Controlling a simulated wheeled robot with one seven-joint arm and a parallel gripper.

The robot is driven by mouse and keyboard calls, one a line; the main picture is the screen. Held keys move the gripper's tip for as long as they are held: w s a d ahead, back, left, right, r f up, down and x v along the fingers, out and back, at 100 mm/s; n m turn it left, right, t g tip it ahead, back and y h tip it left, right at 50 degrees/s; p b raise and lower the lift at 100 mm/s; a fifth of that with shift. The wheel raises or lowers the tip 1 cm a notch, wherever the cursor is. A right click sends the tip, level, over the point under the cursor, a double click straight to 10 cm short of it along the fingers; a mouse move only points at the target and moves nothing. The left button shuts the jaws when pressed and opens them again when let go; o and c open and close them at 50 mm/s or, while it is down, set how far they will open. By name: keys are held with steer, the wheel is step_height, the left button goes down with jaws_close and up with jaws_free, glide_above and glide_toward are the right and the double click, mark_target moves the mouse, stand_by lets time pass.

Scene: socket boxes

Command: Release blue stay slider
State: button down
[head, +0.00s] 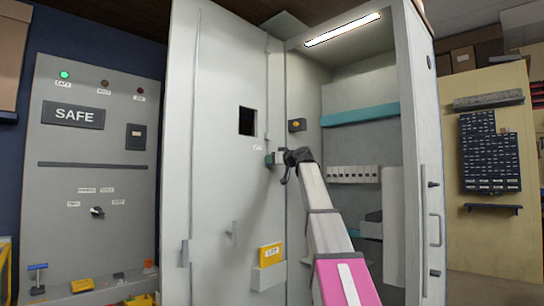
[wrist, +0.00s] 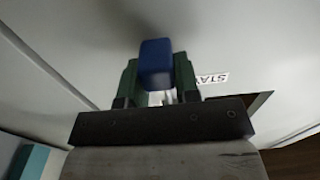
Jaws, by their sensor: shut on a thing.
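The blue stay slider (wrist: 156,62) sits between the two green fingers of my gripper (wrist: 156,82) in the wrist view, against the pale inner face of the cabinet door. A label reading "STAY" (wrist: 212,79) is beside it, partly hidden by a finger. In the head view my gripper (head: 275,158) is at the door's inner face, near the small stay label (head: 257,148). My gripper is shut on the slider. The slider itself is hidden or too small to make out in the head view.
The grey cabinet door (head: 205,100) stands open left of the lit cabinet interior (head: 350,100). A yellow "LIFT" holder (head: 269,256) is low on the door. A grey panel with a "SAFE" sign (head: 74,114) stands at left, and a tan board (head: 505,230) at right.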

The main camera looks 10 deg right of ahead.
steer(key=c, duration=0.8)
jaws_free()
steer(key=shift+f, duration=0.25)
steer(key=shift+c, duration=0.2)
steer(key=v, duration=1)
steer(key=shift+s+d, duration=0.25)
steer(key=shift+s, duration=0.1)
